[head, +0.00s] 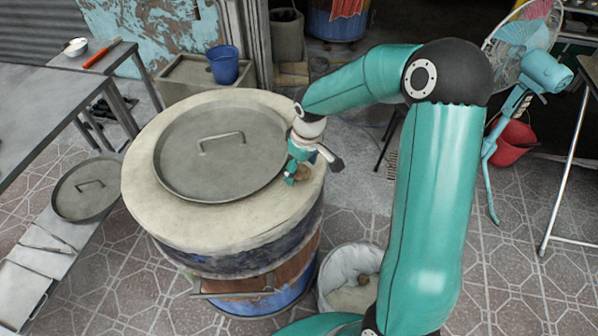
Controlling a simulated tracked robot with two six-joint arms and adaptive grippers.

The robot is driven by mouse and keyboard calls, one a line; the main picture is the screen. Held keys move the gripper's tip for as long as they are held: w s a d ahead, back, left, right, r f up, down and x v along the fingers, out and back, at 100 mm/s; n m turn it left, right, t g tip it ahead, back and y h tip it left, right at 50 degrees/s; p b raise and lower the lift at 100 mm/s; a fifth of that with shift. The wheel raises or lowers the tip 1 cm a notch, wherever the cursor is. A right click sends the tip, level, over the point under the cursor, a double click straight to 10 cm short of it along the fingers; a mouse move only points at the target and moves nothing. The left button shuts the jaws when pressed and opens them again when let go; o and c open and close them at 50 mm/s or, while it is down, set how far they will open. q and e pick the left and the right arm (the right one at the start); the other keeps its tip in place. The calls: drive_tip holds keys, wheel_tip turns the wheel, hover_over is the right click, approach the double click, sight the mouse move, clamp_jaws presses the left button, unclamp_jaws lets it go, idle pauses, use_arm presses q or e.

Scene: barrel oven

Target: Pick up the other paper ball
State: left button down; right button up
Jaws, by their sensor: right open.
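A small brown paper ball (303,173) sits on the pale rim of the barrel oven (160,217), at its right side. My right gripper (297,176) is over it with its fingers pointing down and spread around or just beside the ball; contact cannot be told. The gripper hides part of the ball. Another small brown ball (363,280) lies in the white-lined bin (336,272) to the right of the oven. My left gripper is not in view.
A round metal lid (205,170) with a raised handle covers the oven's top, just left of my gripper. A blue bucket (223,66) stands behind. A metal table (40,110) is at the left, a teal fan (545,70) at the right.

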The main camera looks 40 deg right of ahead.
drive_tip(key=c, duration=0.8)
drive_tip(key=shift+o, duration=0.2)
drive_tip(key=shift+r, duration=0.1)
